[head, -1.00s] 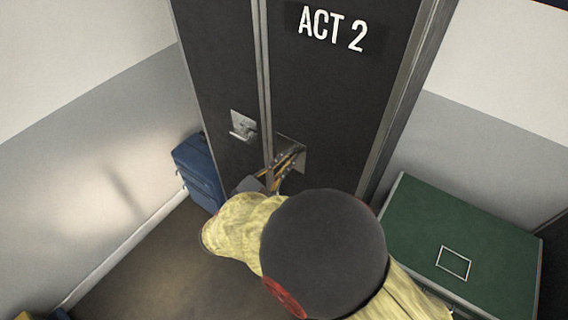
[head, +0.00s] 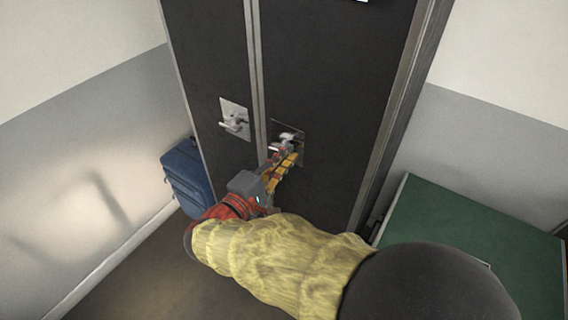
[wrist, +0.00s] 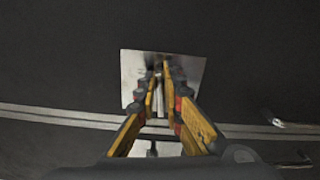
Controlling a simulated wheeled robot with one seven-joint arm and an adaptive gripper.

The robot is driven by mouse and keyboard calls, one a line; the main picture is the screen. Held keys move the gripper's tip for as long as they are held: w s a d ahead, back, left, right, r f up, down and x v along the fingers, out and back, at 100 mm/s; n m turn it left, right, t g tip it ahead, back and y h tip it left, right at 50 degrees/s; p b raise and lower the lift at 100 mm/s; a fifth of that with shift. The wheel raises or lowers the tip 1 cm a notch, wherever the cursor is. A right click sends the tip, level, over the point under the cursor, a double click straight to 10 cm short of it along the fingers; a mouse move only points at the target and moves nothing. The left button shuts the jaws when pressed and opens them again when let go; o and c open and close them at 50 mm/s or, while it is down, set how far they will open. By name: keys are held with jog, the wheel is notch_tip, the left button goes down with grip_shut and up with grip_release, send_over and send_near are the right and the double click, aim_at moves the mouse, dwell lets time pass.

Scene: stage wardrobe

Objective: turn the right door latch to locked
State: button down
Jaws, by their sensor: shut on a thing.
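The right door latch (head: 289,137) is a silver handle on a square metal plate on the dark right-hand cabinet door (head: 335,75). My gripper (head: 286,155) reaches it from the lower left, with its orange fingers shut on the latch handle. In the wrist view my gripper (wrist: 160,80) has its fingertips close together over the bright plate (wrist: 193,68), with a narrow piece of the handle between them. The fingers hide part of the latch, so I cannot tell its exact turn.
The left door has a similar latch (head: 234,121) close beside my gripper. A blue suitcase (head: 186,180) stands on the floor left of the cabinet. A green-topped case (head: 475,225) stands at the right. Floor (head: 130,270) is clear at the lower left.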

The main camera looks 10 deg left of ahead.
jog(key=shift+f+m+b, duration=0.25)
jog(key=shift+m+b, duration=0.55)
jog(key=shift+b, duration=0.15)
jog(key=c, duration=2)
grip_release()
jog(key=shift+o, duration=0.4)
jog(key=v, duration=1.2)
jog(key=shift+a, duration=0.1)
